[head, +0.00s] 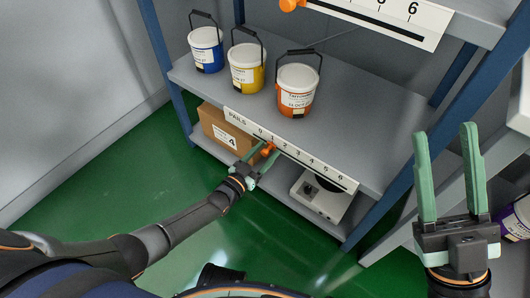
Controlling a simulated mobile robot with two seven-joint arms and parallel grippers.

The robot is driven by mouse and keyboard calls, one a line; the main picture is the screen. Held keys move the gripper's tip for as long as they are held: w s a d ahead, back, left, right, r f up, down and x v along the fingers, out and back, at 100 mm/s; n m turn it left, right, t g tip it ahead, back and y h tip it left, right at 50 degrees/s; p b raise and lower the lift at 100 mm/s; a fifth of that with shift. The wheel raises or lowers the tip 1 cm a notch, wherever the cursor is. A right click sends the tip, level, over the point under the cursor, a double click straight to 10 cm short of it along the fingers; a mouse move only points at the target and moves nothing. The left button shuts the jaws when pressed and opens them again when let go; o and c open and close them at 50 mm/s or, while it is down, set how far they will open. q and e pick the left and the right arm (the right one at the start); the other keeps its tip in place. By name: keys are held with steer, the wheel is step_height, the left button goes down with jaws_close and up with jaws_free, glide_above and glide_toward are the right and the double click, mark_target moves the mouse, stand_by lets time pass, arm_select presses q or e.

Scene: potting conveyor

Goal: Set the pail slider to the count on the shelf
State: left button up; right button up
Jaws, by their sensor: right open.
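A blue-banded pail (206,50), a yellow-banded pail (246,68) and an orange-banded pail (297,90) stand upright on the shelf (350,130). The PAILS scale (318,173) runs along the shelf's front edge, marked 0 to 6. Its orange slider knob (267,149) sits near the 0 and 1 marks; the exact reading is unclear. My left gripper (261,156) is at the knob, a finger on either side; I cannot tell whether the fingers press on it. My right gripper (449,172) is open and empty at the right, apart from the shelf.
Another scale (390,20) with an orange knob (290,4) is on the upper shelf edge. Below stand a cardboard box (218,130) labelled 4 and a white device (322,196). A blue shelf post (385,200) and a purple-banded pail (516,220) are at the right.

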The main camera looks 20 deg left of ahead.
arm_select(q)
jaws_close()
stand_by(1.2)
